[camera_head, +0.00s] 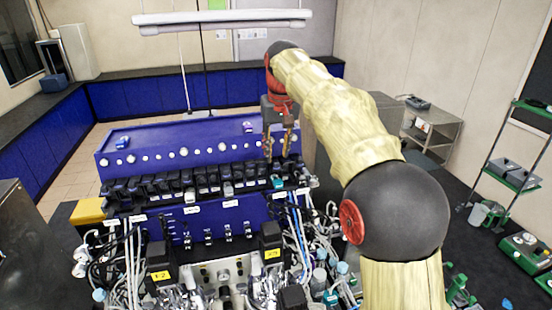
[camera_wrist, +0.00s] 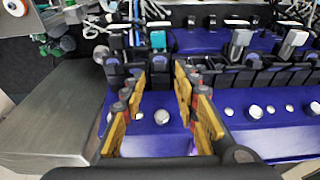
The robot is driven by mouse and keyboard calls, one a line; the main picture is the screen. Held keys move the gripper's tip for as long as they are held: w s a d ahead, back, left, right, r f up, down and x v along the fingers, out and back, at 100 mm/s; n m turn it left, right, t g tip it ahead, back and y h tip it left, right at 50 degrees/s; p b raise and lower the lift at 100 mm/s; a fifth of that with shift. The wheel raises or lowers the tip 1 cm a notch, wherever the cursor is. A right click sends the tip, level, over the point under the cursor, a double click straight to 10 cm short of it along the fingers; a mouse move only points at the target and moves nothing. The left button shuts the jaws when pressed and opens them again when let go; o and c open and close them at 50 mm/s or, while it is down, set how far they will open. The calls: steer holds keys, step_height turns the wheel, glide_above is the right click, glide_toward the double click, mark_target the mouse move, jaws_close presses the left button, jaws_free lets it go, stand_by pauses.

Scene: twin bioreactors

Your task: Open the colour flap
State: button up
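A teal flap (camera_head: 277,182), the coloured one in a row of mostly black flaps, sits near the right end of the row on the blue bioreactor bench. It also shows in the wrist view (camera_wrist: 158,39), beyond my fingertips and roughly between them. My gripper (camera_head: 278,150) hangs above and a little behind that part of the row, fingers pointing down. In the wrist view my gripper (camera_wrist: 160,72) is open, with nothing between its two yellow fingers. The fingers look apart from the teal flap. I cannot tell the exact height of the gap.
The row of black flaps (camera_head: 150,186) runs left, with a few white-grey ones (camera_wrist: 240,42) among them. The blue panel (camera_head: 180,153) with round white knobs rises behind. Tubes and cables (camera_head: 297,220) crowd the front. A grey metal block (camera_wrist: 55,115) stands beside the row in the wrist view.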

steer(key=v, duration=0.8)
